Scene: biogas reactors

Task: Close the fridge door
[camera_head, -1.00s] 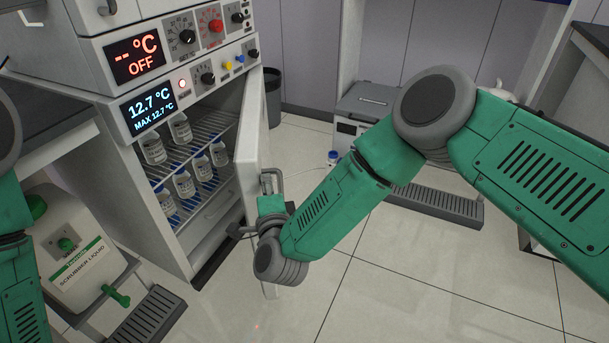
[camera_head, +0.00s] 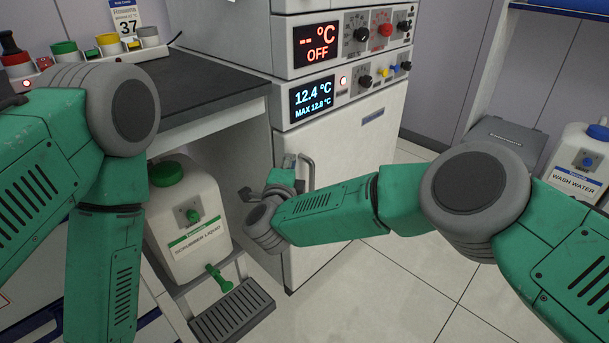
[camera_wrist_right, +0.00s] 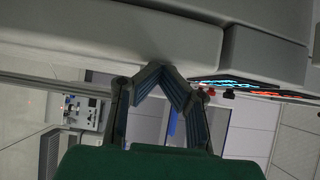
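The white fridge door (camera_head: 345,170) shows in the head view under the control panel, flush or nearly so with the cabinet front. The shelves and bottles inside are hidden. Its grey upright handle (camera_head: 309,172) is on the door's left side. My right gripper (camera_head: 287,162) is at the door front beside the handle. In the right wrist view, the fingertips (camera_wrist_right: 161,70) come together against or very close to the pale door (camera_wrist_right: 90,45), with nothing visible between them. I cannot tell whether they touch it. My left arm comes in at the left; its gripper is out of view.
A scrubber liquid canister (camera_head: 187,222) stands left of the fridge on a stand with a drip tray (camera_head: 232,310). A dark worktop (camera_head: 190,95) is above it. A wash water canister (camera_head: 580,165) is at the right. The tiled floor (camera_head: 400,285) before the fridge is clear.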

